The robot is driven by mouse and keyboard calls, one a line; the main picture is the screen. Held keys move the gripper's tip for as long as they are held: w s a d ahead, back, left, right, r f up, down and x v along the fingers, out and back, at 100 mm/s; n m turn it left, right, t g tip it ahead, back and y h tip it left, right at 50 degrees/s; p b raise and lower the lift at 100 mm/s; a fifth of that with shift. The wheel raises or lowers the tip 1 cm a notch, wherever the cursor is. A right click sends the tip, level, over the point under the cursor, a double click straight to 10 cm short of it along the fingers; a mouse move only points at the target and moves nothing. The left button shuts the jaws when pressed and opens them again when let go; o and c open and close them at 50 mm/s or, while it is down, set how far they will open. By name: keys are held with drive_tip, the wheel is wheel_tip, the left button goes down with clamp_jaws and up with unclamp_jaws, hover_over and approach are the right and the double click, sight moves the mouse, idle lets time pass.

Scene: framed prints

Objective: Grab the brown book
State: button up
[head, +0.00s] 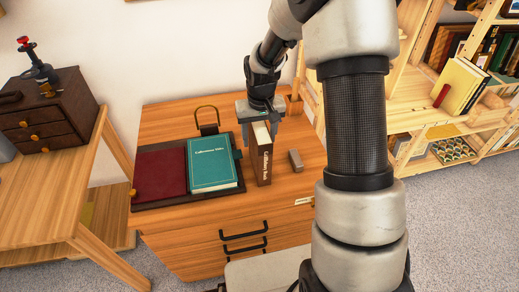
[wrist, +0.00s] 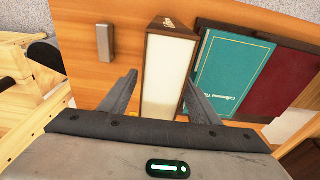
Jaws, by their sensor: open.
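The brown book (head: 263,160) stands upright on the wooden desk, its titled spine facing the head camera. In the wrist view the brown book (wrist: 168,75) shows its pale page edges from above. My gripper (head: 261,112) is above and around its top end. In the wrist view my gripper (wrist: 158,92) is open, with one finger on each side of the book. A narrow gap shows on the left; on the right the finger is very close, and I cannot tell whether it touches.
A teal book (head: 212,163) and a dark red panel (head: 160,175) lie on a dark tray left of the brown book. A small grey block (head: 295,159) stands to its right. A wooden shelf (head: 440,135) with books is at the right.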

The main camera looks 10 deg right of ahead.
clamp_jaws()
drive_tip(key=shift+r, duration=0.1)
